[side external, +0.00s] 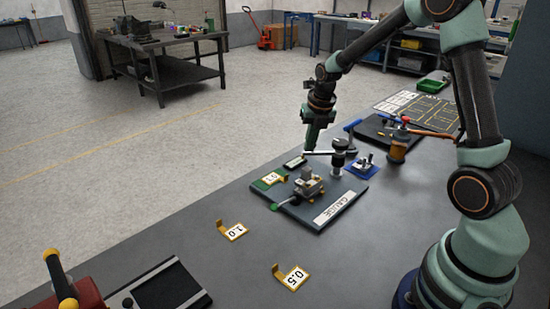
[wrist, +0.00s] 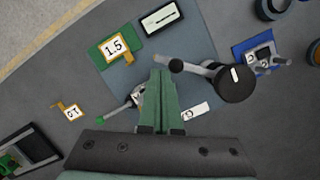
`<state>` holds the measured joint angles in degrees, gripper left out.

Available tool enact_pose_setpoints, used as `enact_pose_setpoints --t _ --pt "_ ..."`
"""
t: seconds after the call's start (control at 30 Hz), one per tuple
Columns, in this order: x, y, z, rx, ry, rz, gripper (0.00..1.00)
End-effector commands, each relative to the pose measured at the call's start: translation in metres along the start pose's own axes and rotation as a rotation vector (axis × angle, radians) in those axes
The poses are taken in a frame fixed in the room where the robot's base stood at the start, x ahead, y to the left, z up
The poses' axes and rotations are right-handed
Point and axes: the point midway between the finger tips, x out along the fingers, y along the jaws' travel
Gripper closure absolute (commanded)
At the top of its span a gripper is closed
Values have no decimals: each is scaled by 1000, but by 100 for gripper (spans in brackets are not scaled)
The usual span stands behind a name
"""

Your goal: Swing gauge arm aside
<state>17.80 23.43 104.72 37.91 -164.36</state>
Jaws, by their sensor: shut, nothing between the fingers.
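The gauge arm (side external: 318,153) is a thin silver bar with a dark end, reaching left from a black-topped post (side external: 338,158) at the back of the gauge plate (side external: 350,190). In the wrist view the gauge arm (wrist: 192,68) runs from a dark round end to the large black cap of the post (wrist: 235,84). My gripper (side external: 308,149) points down, shut and empty, at the arm's free end. In the wrist view my green fingertips (wrist: 160,73) are just left of and below that dark end; whether they touch it I cannot tell.
A small grey device (side external: 308,183) with a green-tipped lever sits on the plate beside a green tagged block (side external: 268,180). Yellow tags 1.0 (side external: 234,232) and 0.5 (side external: 292,278) lie in front. A blue stand (side external: 365,166) and a copper coil (side external: 398,148) are behind right.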

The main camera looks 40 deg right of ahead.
Motion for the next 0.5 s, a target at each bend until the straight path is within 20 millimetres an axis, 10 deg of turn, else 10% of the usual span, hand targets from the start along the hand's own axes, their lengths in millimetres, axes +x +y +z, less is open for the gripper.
enact_pose_setpoints --t 0.5 --pt "10 -8 42 1 -4 -9 100"
